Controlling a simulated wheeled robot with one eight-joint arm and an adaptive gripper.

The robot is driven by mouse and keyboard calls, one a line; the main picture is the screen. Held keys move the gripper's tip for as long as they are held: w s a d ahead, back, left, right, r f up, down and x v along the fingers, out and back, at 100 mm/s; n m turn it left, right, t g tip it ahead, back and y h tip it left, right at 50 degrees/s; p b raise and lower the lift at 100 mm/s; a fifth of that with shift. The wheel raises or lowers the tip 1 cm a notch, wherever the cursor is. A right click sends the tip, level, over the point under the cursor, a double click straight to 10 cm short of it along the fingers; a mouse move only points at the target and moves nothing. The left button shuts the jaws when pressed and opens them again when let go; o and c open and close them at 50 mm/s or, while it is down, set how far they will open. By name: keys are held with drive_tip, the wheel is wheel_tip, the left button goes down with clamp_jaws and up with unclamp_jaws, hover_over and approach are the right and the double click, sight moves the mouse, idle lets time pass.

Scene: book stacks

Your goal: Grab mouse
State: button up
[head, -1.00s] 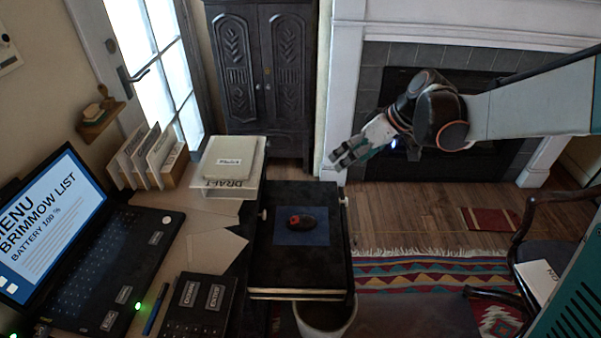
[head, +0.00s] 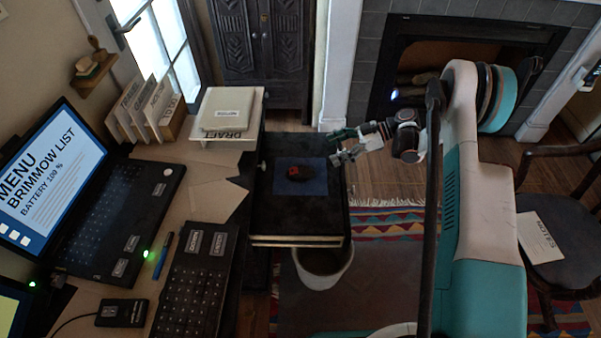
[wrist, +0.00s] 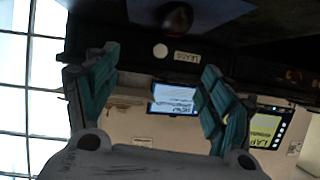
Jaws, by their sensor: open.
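A dark computer mouse with a red patch (head: 300,173) lies on a blue mat (head: 316,188) on a black pulled-out shelf (head: 275,220). In the wrist view, a dark rounded shape that looks like the mouse (wrist: 178,18) shows at the top edge on the mat. My gripper (head: 341,146) is open and empty, to the right of and slightly beyond the mouse, near the shelf's right edge. Its teal fingers (wrist: 155,88) stand apart in the wrist view, with nothing between them.
The desk on the left holds a laptop (head: 85,215), a keyboard (head: 195,280), a blue pen (head: 165,256) and a stack of papers (head: 228,110). A bin (head: 325,268) stands below the shelf. A chair (head: 555,240) stands at right. The shelf around the mat is clear.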

drive_tip(key=shift+s+f+n, duration=0.15)
drive_tip(key=shift+f+n, duration=0.05)
drive_tip(key=shift+f, duration=0.4)
drive_tip(key=shift+s+f+n, duration=0.15)
drive_tip(key=shift+f+n, duration=0.05)
drive_tip(key=shift+f, duration=0.35)
drive_tip(key=shift+s+a+f, duration=0.1)
drive_tip(key=shift+a+f, duration=0.05)
drive_tip(key=shift+f, duration=0.15)
drive_tip(key=b, duration=0.2)
approach(297, 170)
drive_tip(key=a+f, duration=0.1)
drive_tip(key=w+a+f, duration=0.1)
drive_tip(key=a, duration=0.1)
drive_tip(key=shift+a+f, duration=0.15)
drive_tip(key=shift+s+r+b+x, duration=0.15)
drive_tip(key=shift+b+x, duration=0.35)
drive_tip(key=shift+x, duration=0.45)
drive_tip(key=shift+s+r+b+x, duration=0.1)
drive_tip(key=shift+s+b+x, duration=0.1)
drive_tip(key=shift+b+x, duration=0.55)
drive_tip(key=shift+s+r+b+x, duration=0.15)
drive_tip(key=shift+b+x, duration=0.1)
drive_tip(key=shift+x, duration=0.85)
drive_tip(key=shift+a, duration=0.15)
drive_tip(key=shift+c, duration=0.2)
drive_tip(key=c, duration=1.2)
